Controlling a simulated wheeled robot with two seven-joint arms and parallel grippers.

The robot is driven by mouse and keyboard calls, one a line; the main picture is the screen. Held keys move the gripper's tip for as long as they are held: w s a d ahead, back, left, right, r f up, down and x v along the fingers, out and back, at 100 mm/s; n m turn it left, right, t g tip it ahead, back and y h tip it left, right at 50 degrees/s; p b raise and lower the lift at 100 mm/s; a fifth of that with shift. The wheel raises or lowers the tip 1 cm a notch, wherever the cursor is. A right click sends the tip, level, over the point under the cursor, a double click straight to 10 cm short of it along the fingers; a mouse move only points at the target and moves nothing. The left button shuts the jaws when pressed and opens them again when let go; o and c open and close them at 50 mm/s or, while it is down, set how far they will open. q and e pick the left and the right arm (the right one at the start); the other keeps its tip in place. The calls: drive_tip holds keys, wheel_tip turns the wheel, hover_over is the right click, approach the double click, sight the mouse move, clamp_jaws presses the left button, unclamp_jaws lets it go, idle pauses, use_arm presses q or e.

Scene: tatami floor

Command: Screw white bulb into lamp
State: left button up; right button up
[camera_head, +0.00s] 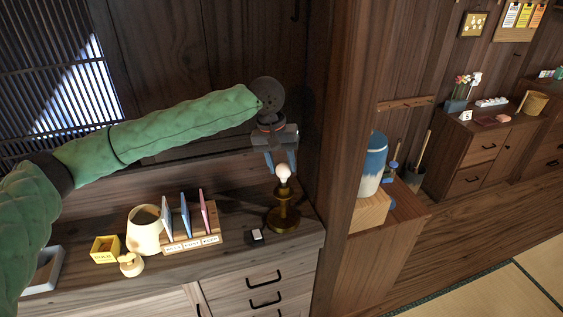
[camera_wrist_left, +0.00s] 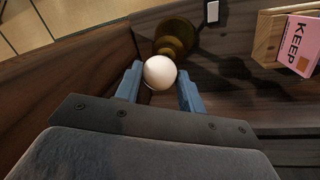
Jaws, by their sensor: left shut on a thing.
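A brass-coloured lamp (camera_head: 283,214) stands upright at the right end of the cabinet top, near the wooden post. It also shows in the left wrist view (camera_wrist_left: 176,34), behind the bulb. The white bulb (camera_head: 283,173) is right above the lamp's top; it shows as a round white ball in the left wrist view (camera_wrist_left: 160,72). My left gripper (camera_head: 282,170) points down from above, shut on the bulb, with a blue finger on each side (camera_wrist_left: 161,88). Whether the bulb's base touches the socket is hidden. My right gripper is in neither view.
On the cabinet top (camera_head: 240,262), left of the lamp, are a small white-faced block (camera_head: 256,235), a wooden rack (camera_head: 196,242) with upright cards, a cream pot (camera_head: 143,236), a small round jar (camera_head: 130,265) and a yellow box (camera_head: 105,250). A wooden post (camera_head: 345,120) rises close on the right.

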use_arm(q)
drive_tip(key=shift+f+p, duration=0.4)
drive_tip(key=shift+f, duration=0.05)
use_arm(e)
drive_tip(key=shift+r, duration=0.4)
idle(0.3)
use_arm(q)
drive_tip(key=shift+p, duration=0.3)
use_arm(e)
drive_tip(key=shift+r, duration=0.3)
use_arm(q)
drive_tip(key=o, duration=0.9)
drive_tip(key=shift+f, duration=0.1)
drive_tip(key=shift+c, duration=0.2)
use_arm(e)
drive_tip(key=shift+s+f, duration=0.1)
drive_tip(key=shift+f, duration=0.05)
